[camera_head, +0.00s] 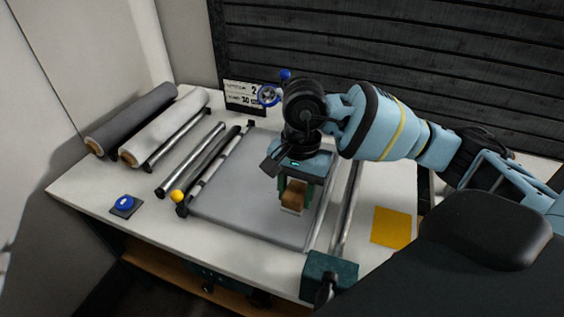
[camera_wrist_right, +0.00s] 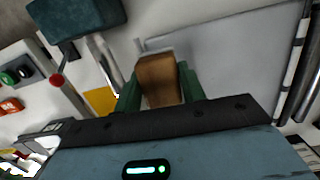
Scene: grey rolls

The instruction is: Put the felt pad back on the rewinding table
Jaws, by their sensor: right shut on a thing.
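My right gripper (camera_head: 292,198) is shut on a brown block with a pale lower face, which I take to be the felt pad (camera_head: 293,197). In the right wrist view the felt pad (camera_wrist_right: 158,80) sits between the green fingers (camera_wrist_right: 158,92). The pad is over the right part of the grey plate (camera_head: 225,205) of the white rewinding table (camera_head: 150,222); I cannot tell whether it touches the plate. A flat yellow square (camera_head: 391,227) lies on the table to the right of the pad; it also shows in the wrist view (camera_wrist_right: 100,100). My left gripper is not in view.
Dark and white rolls (camera_head: 165,128) lie at the left, beside several metal bars (camera_head: 190,160). A yellow knob (camera_head: 177,196) and blue button (camera_head: 124,203) are at the front left.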

